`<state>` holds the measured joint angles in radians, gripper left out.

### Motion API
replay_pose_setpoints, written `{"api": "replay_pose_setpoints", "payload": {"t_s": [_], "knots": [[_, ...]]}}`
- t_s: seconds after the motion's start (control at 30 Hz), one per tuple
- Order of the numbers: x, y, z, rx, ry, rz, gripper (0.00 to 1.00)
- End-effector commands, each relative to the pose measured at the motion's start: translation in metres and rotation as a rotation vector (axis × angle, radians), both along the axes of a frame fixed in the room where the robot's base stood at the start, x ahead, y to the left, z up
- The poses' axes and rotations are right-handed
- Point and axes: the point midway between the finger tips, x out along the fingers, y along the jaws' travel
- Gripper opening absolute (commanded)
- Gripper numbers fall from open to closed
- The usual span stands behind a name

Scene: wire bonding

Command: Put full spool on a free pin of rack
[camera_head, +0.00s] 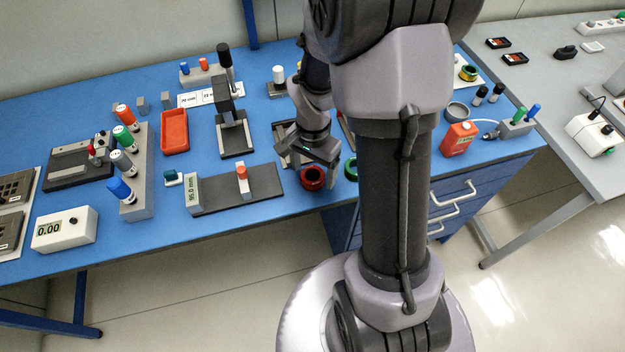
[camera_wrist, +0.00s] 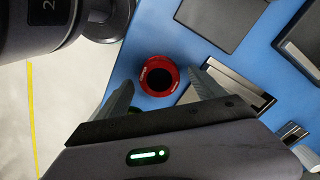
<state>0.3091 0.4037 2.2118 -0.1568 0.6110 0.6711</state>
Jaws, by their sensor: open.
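A red spool (camera_head: 313,178) stands near the front edge of the blue bench, just below my gripper (camera_head: 318,158). In the wrist view the red spool (camera_wrist: 147,86) lies ahead of the two fingertips, with a dark round centre. My gripper (camera_wrist: 162,88) is open and empty, its fingers apart on either side of the spool. A green ring-shaped thing (camera_head: 350,169), perhaps another spool, is partly hidden by my arm. I cannot tell from its look which spool is full. No rack with bare pins is clearly visible; my arm hides part of the bench.
A dark gauge plate (camera_head: 265,188) lies left of the red spool. A grey block (camera_head: 138,208) with coloured handles stands further left, near a red tray (camera_head: 174,146). A red bottle (camera_head: 458,139) and a yellow-green spool (camera_head: 468,73) stand to the right.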

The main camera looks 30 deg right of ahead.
Motion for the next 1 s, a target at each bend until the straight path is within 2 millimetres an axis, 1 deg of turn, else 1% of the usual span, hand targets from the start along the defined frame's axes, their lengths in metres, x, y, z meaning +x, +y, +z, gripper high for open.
{"api": "replay_pose_setpoints", "payload": {"t_s": [0.07, 0.17, 0.2, 0.27, 0.4, 0.43, 0.47, 0.63, 0.7, 0.77, 0.97, 1.0], "knots": [[0.0, 0.0, 0.002, 0.0, -0.001, 0.0, 0.79], [0.0, 0.0, 0.002, 0.0, -0.001, 0.0, 0.61], [0.0, 0.0, 0.002, 0.0, -0.001, 0.0, 0.53], [0.0, 0.0, 0.002, 0.0, -0.001, 0.0, 0.41], [0.0, 0.0, 0.002, 0.0, -0.001, 0.0, 0.14], [0.0, 0.0, 0.002, 0.0, -0.001, 0.0, 0.14], [0.0, 0.0, 0.002, 0.0, -0.001, 0.0, 0.07], [0.0, 0.0, 0.003, 0.0, -0.001, 0.0, 0.07], [0.0, 0.0, 0.006, 0.0, -0.001, 0.0, 0.07], [0.001, 0.0, 0.012, 0.0, -0.002, 0.0, 0.07], [0.001, 0.0, 0.043, 0.0, -0.002, 0.0, 0.07], [-0.005, 0.001, 0.042, 0.0, -0.001, 0.0, 0.07]]}}
